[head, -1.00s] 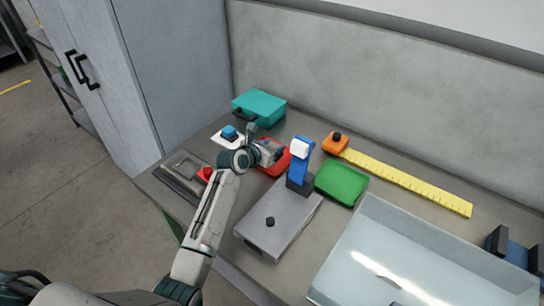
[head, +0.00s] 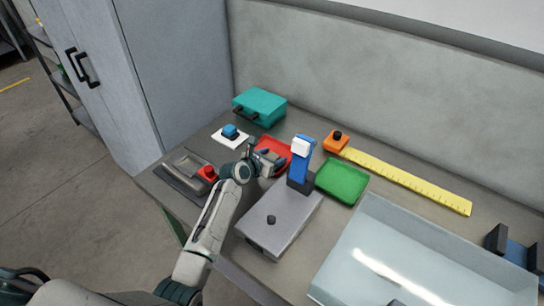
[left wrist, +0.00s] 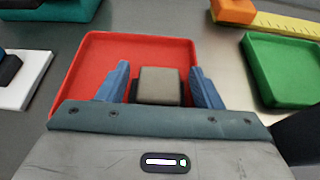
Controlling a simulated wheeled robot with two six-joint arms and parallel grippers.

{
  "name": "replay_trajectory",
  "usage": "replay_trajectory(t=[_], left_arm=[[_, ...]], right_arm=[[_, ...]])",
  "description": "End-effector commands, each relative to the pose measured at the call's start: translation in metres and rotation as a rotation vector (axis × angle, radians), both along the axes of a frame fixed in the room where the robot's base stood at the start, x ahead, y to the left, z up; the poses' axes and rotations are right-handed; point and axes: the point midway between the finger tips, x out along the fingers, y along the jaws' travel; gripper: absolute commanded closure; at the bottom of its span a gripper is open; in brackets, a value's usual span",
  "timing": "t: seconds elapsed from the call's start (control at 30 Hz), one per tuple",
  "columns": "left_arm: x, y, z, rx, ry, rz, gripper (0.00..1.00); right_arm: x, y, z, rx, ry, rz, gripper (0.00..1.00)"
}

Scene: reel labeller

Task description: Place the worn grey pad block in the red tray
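The worn grey pad block (left wrist: 160,84) shows in the left wrist view, with a grey-brown top and a darker lower part. It is over the floor of the red tray (left wrist: 95,60); I cannot tell for sure whether it rests on it. My left gripper (left wrist: 162,82) has its blue fingers on either side of the block, with a narrow gap at each side. In the head view the left gripper (head: 272,163) is at the front part of the red tray (head: 275,146), and the block cannot be made out there.
The blue post (head: 302,165) on a grey plate (head: 272,228) stands close right of the gripper. The green tray (head: 342,180), yellow ruler (head: 410,182) and clear bin (head: 430,250) lie further right. A teal case (head: 262,103) and red button (head: 208,172) are left.

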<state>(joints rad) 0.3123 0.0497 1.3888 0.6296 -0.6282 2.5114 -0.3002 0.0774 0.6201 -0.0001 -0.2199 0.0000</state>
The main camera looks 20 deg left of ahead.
Motion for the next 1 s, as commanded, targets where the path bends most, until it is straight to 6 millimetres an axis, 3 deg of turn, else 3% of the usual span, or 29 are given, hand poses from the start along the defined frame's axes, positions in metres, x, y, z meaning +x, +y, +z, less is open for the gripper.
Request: replay_trajectory(t=[0.27,0.37,0.8,1.0], left_arm=[[0.0,0.0,0.004,-0.001,-0.002,0.0,0.4],[-0.008,0.004,0.006,0.001,-0.001,0.001,0.4],[-0.08,0.029,0.036,0.003,-0.001,-0.001,0.4],[-0.1,0.036,0.046,0.001,-0.001,0.0,0.4]], right_arm=[[0.0,-0.006,0.001,-0.006,0.001,0.002,0.51],[0.0,-0.006,0.0,-0.006,0.001,0.002,0.51],[0.0,-0.003,-0.006,-0.003,0.001,0.001,0.51],[-0.001,0.002,-0.008,0.002,0.001,-0.001,0.51]])
